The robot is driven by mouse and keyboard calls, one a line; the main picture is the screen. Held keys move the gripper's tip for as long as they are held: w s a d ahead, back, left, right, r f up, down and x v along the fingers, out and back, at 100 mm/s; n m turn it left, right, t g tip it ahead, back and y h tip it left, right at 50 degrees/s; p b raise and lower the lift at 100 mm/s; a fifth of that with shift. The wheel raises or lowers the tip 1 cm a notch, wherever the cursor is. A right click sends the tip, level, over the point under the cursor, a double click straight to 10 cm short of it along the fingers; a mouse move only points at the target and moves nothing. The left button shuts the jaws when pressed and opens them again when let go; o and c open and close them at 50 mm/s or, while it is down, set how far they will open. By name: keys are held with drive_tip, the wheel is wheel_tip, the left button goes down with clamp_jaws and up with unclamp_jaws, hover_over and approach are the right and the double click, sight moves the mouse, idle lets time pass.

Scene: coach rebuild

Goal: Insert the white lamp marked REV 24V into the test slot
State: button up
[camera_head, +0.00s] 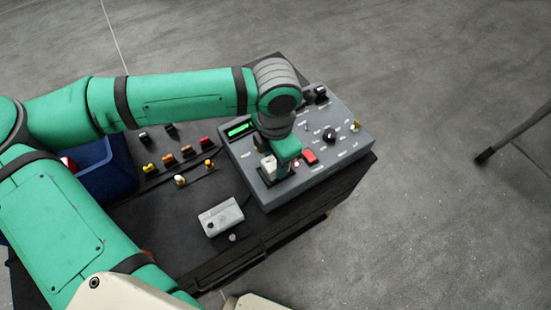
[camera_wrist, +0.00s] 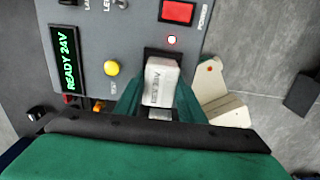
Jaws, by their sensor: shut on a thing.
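The white lamp (camera_wrist: 161,82) is between the fingers of my gripper (camera_wrist: 160,100), which is shut on it. Small dark lettering shows on its face, partly legible as REV 24V. In the head view the lamp (camera_head: 268,166) is a small white block at the front left of the grey test box, beside my gripper (camera_head: 277,166). The dark test slot (camera_wrist: 163,53) shows just past the lamp's far end in the wrist view. The lamp covers most of it, so I cannot tell how deep the lamp sits in it, if at all.
A pale box (camera_head: 221,217) lies in front; a blue bin (camera_head: 113,177) is at left.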

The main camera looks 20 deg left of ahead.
drive_tip(key=shift+f, duration=0.35)
drive_tip(key=o, duration=0.8)
drive_tip(key=shift+r, duration=5.5)
